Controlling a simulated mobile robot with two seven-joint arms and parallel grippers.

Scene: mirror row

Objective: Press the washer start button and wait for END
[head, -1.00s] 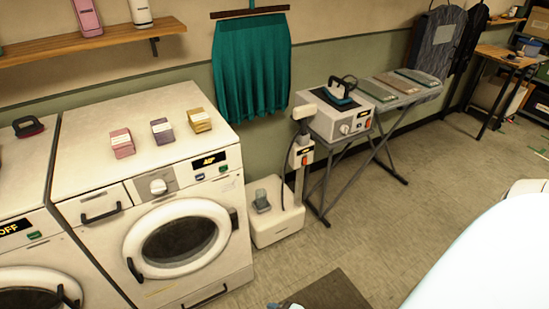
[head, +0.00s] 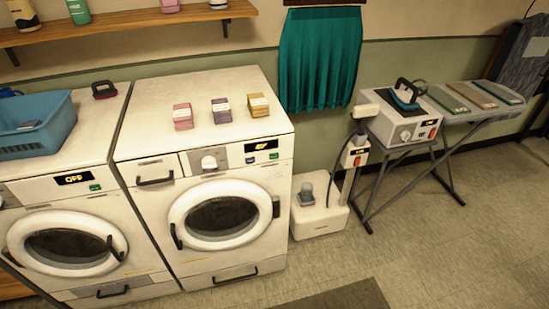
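A white washer (head: 145,230) stands in the middle left with its round door (head: 221,216) shut. Its small display (head: 261,145) is lit with amber characters, too small to read surely. A green button (head: 250,160) and a dark blue one beside it sit just below the display, right of the white dial (head: 209,162). A second white machine (head: 25,189) on the left has a display (head: 74,178) reading OFF, a green button (head: 95,187) and a shut round door. Neither of my grippers is in view.
Several small coloured boxes (head: 221,111) stand on the washer. A blue basket (head: 36,122) sits on the left machine. A steamer base (head: 320,208), a steam iron station (head: 404,125) and an ironing board (head: 478,110) stand right. A dark mat (head: 340,297) lies on the open floor.

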